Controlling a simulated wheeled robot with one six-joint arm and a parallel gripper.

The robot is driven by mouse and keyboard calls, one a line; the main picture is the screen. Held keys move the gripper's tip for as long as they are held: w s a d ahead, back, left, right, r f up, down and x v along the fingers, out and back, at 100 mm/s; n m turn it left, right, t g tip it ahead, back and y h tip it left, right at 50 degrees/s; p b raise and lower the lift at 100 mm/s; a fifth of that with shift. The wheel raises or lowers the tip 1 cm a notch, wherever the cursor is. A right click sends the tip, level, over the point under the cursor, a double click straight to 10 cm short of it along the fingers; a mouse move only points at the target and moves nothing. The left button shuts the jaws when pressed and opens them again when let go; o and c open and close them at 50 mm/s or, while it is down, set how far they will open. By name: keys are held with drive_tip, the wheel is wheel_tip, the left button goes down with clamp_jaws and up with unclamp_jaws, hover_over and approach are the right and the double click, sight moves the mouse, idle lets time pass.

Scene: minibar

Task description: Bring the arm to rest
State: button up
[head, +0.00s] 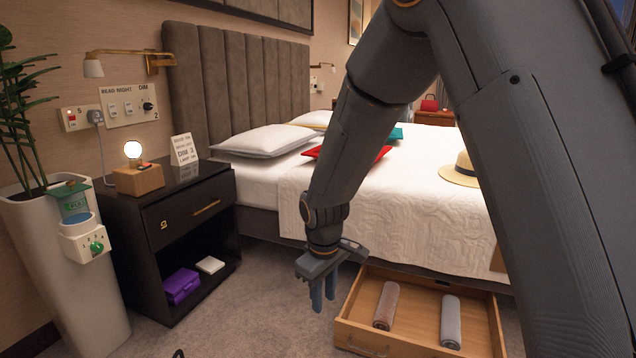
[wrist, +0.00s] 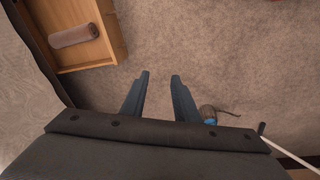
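My gripper (head: 322,296) hangs at the end of my grey arm, pointing down over the carpet just left of the wooden drawer (head: 420,278). In the wrist view my gripper (wrist: 161,76) has its two blue-grey fingers apart, with only carpet showing between them. It is open and empty. My arm reaches down from the top right of the head view and hides part of the bed and room behind it.
The low drawer holds a brown roll (head: 386,306) and a grey roll (head: 451,320). A black nightstand (head: 170,215) and a white planter (head: 75,290) stand left, the bed (head: 400,220) behind. A small dark object (wrist: 208,113) lies near one finger in the wrist view.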

drive_tip(key=s+a+r+m+g+y, duration=0.1)
drive_tip(key=s+r, duration=0.4)
drive_tip(key=s, duration=0.5)
drive_tip(key=s+a+r+m, duration=0.15)
drive_tip(key=s+r, duration=0.35)
drive_tip(key=s, duration=0.5)
drive_tip(key=s+r+m+g+y, duration=0.1)
drive_tip(key=s+r, duration=0.4)
drive_tip(key=s, duration=0.6)
drive_tip(key=d+r+m+h+p, duration=0.1)
drive_tip(key=d+r+m+p, duration=0.2)
drive_tip(key=d+r+p, duration=0.7)
drive_tip(key=d+r+m+h+p, duration=0.1)
drive_tip(key=d+r+m+p, duration=0.2)
drive_tip(key=d+r+p, duration=0.7)
wheel_tip(320, 180, up, 5)
drive_tip(key=p, duration=1.5)
drive_tip(key=shift+d+r, duration=0.2)
drive_tip(key=shift+d, duration=0.05)
